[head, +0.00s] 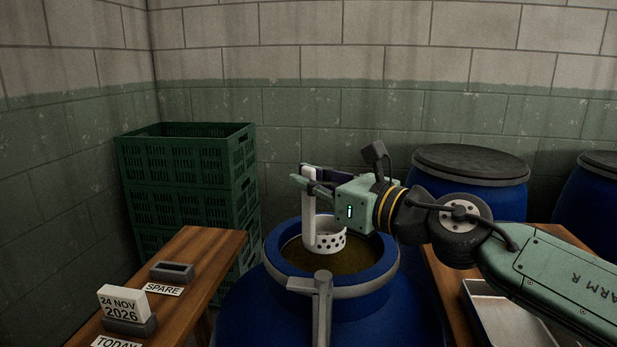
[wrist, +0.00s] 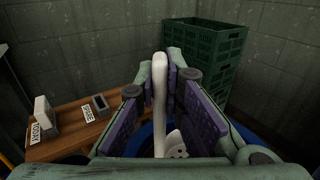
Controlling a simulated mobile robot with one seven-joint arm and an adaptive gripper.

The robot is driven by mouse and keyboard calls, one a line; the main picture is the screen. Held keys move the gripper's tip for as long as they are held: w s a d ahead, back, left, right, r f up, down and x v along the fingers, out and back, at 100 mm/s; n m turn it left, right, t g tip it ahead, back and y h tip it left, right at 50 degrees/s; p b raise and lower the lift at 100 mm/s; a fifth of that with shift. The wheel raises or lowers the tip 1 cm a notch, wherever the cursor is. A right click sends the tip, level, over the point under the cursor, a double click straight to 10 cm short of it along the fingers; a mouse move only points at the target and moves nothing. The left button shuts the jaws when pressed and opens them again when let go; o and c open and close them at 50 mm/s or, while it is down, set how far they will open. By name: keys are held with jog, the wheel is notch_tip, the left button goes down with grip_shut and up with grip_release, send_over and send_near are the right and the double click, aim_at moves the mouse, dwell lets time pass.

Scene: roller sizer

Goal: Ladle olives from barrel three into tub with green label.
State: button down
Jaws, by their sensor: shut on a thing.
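My gripper (head: 312,181) is shut on the upright white handle of a perforated ladle; the handle also stands between the purple finger pads in the wrist view (wrist: 160,90). The white ladle (head: 325,238) hangs upright over the mouth of an open blue barrel (head: 284,264). Its cup is within the barrel's rim, at or just above the dark olive-brown contents (head: 350,257). Whether the cup touches the contents or holds olives I cannot tell. No barrel number and no green-labelled tub can be made out.
A wooden bench (head: 205,262) at left carries a date block (head: 122,302) and a SPARE holder (head: 172,271). Green crates (head: 185,180) stand behind it. A lidded blue barrel (head: 490,190) is behind my arm. A metal tray (head: 490,300) lies on the right bench.

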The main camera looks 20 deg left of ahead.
aim_at(310, 167)
jog(key=shift+f+b, duration=3.3)
jog(key=shift+f, duration=0.65)
jog(key=shift+r+p, duration=3.65)
jog(key=shift+r, duration=2.65)
jog(key=shift+d, duration=0.1)
